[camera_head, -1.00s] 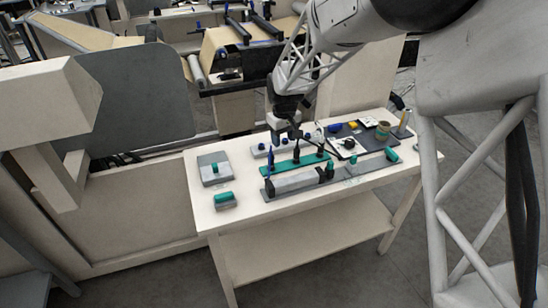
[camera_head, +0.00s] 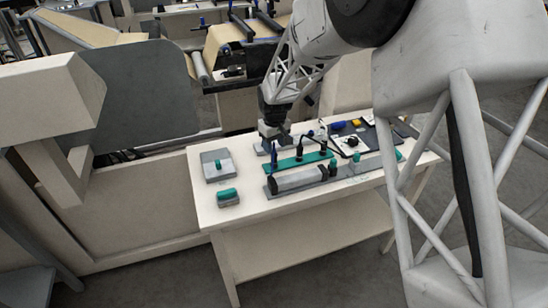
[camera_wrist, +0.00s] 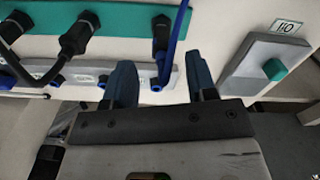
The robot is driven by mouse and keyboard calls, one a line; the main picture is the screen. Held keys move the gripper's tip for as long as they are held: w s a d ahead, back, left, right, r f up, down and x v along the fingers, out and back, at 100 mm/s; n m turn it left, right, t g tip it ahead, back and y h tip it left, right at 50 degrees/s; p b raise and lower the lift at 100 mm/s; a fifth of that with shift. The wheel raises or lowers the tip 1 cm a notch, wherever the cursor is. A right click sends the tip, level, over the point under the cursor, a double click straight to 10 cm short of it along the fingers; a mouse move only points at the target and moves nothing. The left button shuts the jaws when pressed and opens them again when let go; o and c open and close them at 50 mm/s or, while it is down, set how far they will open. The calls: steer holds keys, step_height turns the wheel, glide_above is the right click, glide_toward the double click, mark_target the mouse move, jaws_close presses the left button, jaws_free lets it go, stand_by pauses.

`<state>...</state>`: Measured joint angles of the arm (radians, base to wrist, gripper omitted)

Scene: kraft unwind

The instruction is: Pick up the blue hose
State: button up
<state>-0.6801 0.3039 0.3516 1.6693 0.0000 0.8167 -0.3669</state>
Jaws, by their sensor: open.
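The blue hose (camera_wrist: 177,40) has a black connector at its lower end, over the right end of the teal bar (camera_wrist: 120,18) in the wrist view. In the head view the blue hose (camera_head: 273,154) stands at the left end of the teal bar (camera_head: 303,161). My gripper (camera_wrist: 162,75) is open and empty, its two dark blue fingers apart. In the wrist view the hose's connector lies just beyond the gap between the fingertips. In the head view my gripper (camera_head: 273,138) is above the hose; its fingers are hard to make out there.
Black hoses with plugs (camera_wrist: 77,38) stand beside the blue hose on the teal bar. A grey strip with blue-ringed ports (camera_wrist: 85,77) lies close to the fingers. A grey box with a green button (camera_head: 217,165) is to the left on the white table (camera_head: 250,208).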

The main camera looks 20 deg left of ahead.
mark_target(274, 152)
steer(key=shift+f, duration=0.25)
steer(key=shift+a+f, duration=0.15)
steer(key=shift+f, duration=2.45)
jaws_close()
